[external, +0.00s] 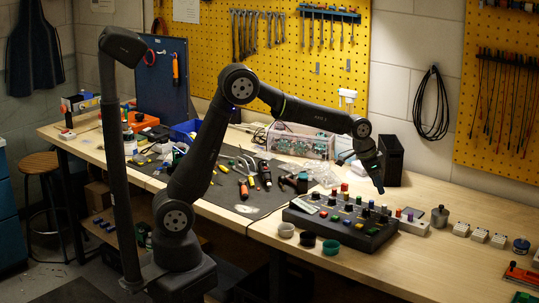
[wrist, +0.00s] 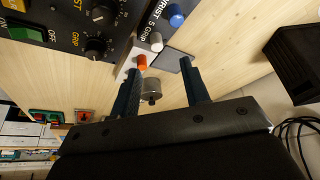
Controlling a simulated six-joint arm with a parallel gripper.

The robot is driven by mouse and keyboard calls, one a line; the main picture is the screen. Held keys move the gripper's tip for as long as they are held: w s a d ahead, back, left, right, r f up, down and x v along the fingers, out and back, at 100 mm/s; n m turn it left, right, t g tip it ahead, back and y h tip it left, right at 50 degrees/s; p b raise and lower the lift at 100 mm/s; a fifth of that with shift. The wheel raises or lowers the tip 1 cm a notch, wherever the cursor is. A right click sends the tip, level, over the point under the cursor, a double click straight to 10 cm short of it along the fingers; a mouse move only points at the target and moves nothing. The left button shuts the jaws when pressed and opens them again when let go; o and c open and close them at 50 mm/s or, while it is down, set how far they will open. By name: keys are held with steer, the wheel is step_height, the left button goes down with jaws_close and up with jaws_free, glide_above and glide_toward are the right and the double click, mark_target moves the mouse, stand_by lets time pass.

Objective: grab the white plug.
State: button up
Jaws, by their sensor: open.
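My gripper (wrist: 160,65) is open and empty. Its two dark fingers are apart, and the white plug appears just beyond the fingertips, between their lines. In the external view my gripper (external: 380,189) points down above the bench, over the back right part of the control box.
The black control box (external: 340,229) with knobs and coloured buttons lies left of the strip. A grey metal cylinder (external: 439,216) stands to its right; it shows between my fingers in the wrist view (wrist: 151,87). A black upright box (external: 391,160) stands behind. Several white blocks (external: 480,236) lie further right.

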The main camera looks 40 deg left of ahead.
mark_target(385, 205)
steer(key=shift+x, duration=3.6)
steer(key=shift+s+d, duration=0.15)
steer(key=shift+s, duration=0.05)
steer(key=shift+c, duration=0.4)
jaws_close()
